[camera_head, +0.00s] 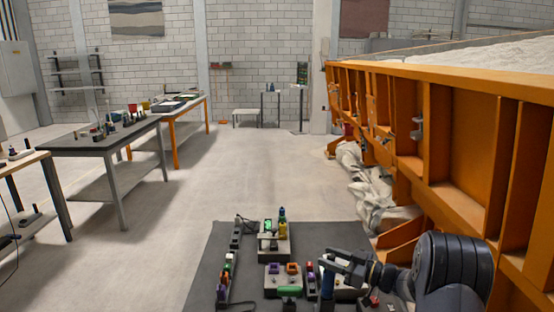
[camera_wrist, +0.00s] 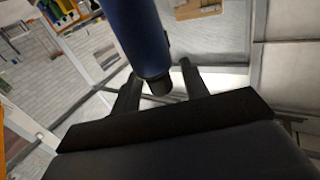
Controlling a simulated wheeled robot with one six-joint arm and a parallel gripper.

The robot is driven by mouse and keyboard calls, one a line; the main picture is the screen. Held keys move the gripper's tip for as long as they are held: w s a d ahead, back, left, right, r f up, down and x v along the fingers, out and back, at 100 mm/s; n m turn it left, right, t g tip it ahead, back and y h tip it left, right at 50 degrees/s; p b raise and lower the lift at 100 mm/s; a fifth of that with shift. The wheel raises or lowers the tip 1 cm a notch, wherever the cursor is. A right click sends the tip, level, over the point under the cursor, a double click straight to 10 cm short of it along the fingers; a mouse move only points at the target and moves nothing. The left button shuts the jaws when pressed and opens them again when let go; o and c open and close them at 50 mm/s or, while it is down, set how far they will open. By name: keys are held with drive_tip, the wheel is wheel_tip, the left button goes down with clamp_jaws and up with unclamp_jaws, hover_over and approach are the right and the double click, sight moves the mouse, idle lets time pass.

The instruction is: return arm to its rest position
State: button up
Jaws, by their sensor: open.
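My arm reaches left from its dark rounded joint (camera_head: 455,272) at the lower right of the head view, low over the dark deck. My gripper (camera_head: 332,262) is at its left end, beside the items on the deck. In the wrist view my gripper (camera_wrist: 159,72) shows two dark fingers spread apart. A dark blue cylinder with a black end (camera_wrist: 140,35) appears between the fingertips there; I cannot tell whether it touches them. A blue upright item (camera_head: 327,283) stands just below my gripper in the head view, partly hidden.
The deck (camera_head: 205,262) carries grey blocks, a yellow-green bottle (camera_head: 282,222) and several small coloured parts near my gripper. An orange sandbed frame (camera_head: 450,120) stands close on the right. Workbenches (camera_head: 95,150) stand left; the middle floor is clear.

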drive_tip(key=b+v, duration=0.2)
drive_tip(key=v, duration=0.9)
drive_tip(key=p+x, duration=0.2)
drive_tip(key=x, duration=0.9)
drive_tip(key=shift+w+a, duration=0.1)
drive_tip(key=shift+a, duration=0.15)
drive_tip(key=shift+d+m+t+h, duration=0.1)
drive_tip(key=shift+m+t+h, duration=0.55)
drive_tip(key=shift+t, duration=0.25)
drive_tip(key=m+t+h, duration=0.3)
drive_tip(key=h, duration=0.1)
drive_tip(key=shift+m+t, duration=0.3)
drive_tip(key=shift+m, duration=0.05)
drive_tip(key=shift+r+m+t+h+p, duration=0.1)
drive_tip(key=shift+m+t+h+p, duration=0.7)
drive_tip(key=shift+h, duration=0.6)
drive_tip(key=shift+m+t+h+p, duration=0.4)
drive_tip(key=shift+m+h+p, duration=0.1)
drive_tip(key=shift+m+h, duration=0.75)
drive_tip(key=s+d+h+b, duration=0.1)
drive_tip(key=s+d+b, duration=0.2)
drive_tip(key=s, duration=0.7)
drive_tip(key=shift+s+d+f, duration=0.15)
drive_tip(key=shift+f, duration=0.2)
drive_tip(key=shift+r, duration=0.1)
